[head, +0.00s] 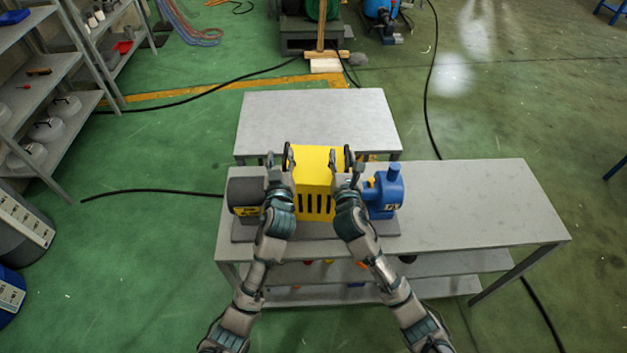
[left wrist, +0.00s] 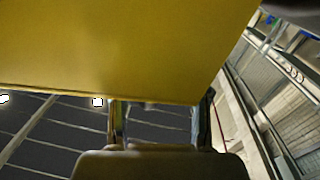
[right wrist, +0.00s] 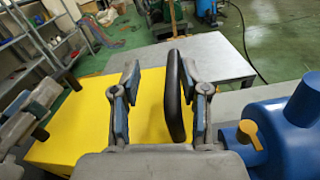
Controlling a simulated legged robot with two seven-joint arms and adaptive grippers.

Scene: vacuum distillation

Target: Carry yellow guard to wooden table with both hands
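The yellow guard (head: 314,168) is a box with dark slots on its front, between a dark motor (head: 243,190) and a blue pump (head: 386,192). Black handles are on its sides. My left gripper (head: 278,165) is at its left side; in the left wrist view the guard (left wrist: 120,45) fills the top and the fingers (left wrist: 160,120) are apart, with no handle clear between them. My right gripper (right wrist: 163,100) is open, its fingers on either side of the right black handle (right wrist: 178,95). No table looks clearly wooden; a grey-topped table (head: 315,112) stands just behind.
The motor and pump stand on a grey bench (head: 470,205) whose right part is clear. The table behind is empty on top. Shelves (head: 50,80) stand at the left. Black cables lie on the green floor. A wooden-handled tool (head: 320,45) stands beyond the table.

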